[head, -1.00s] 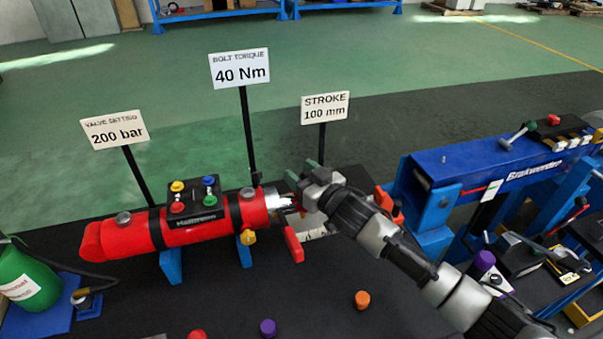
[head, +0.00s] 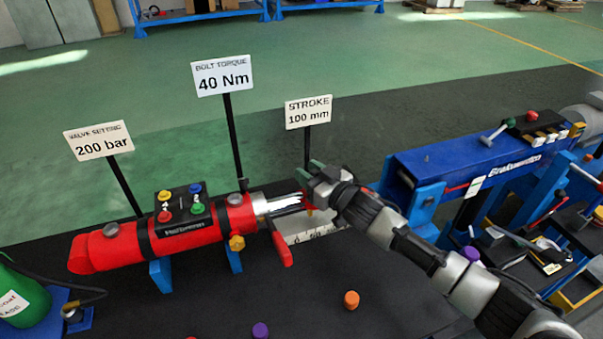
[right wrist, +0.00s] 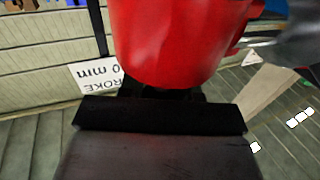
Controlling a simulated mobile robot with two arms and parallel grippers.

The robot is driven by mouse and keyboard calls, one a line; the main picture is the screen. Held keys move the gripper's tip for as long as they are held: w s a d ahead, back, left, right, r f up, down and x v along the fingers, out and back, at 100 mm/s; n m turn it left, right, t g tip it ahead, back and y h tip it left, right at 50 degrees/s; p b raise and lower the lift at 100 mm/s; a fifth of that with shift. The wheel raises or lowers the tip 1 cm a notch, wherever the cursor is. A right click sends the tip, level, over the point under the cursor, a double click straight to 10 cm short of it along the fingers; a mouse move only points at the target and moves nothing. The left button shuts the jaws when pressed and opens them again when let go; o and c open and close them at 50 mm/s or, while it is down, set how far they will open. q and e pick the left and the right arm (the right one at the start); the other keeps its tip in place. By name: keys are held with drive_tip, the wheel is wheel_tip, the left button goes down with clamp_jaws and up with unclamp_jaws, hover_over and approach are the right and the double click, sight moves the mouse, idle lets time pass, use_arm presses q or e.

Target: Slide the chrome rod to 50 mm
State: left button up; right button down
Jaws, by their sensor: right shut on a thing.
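The red cylinder (head: 190,227) lies across the dark bench on blue feet. The chrome rod (head: 282,204) sticks out of its right end, and a good length of it shows. My right gripper (head: 313,189) is at the rod's outer end, shut on a red rod end (head: 309,206). The red rod end fills much of the right wrist view (right wrist: 185,40), above the dark jaw. A pale scale (head: 312,234) lies below the rod; its marks are too small to read. The stroke sign (head: 308,112) reads 100 mm. My left gripper is not in view.
Signs for bolt torque (head: 222,76) and valve setting (head: 98,141) stand behind the cylinder. A blue crane beam (head: 480,160) stands at right, close to my right arm. Orange (head: 351,300) and purple (head: 260,331) knobs stand at the front. A red lever (head: 281,248) is beside the rod.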

drive_tip(key=c, duration=0.8)
unclamp_jaws()
drive_tip(key=b+v, duration=0.1)
drive_tip(key=v, duration=1)
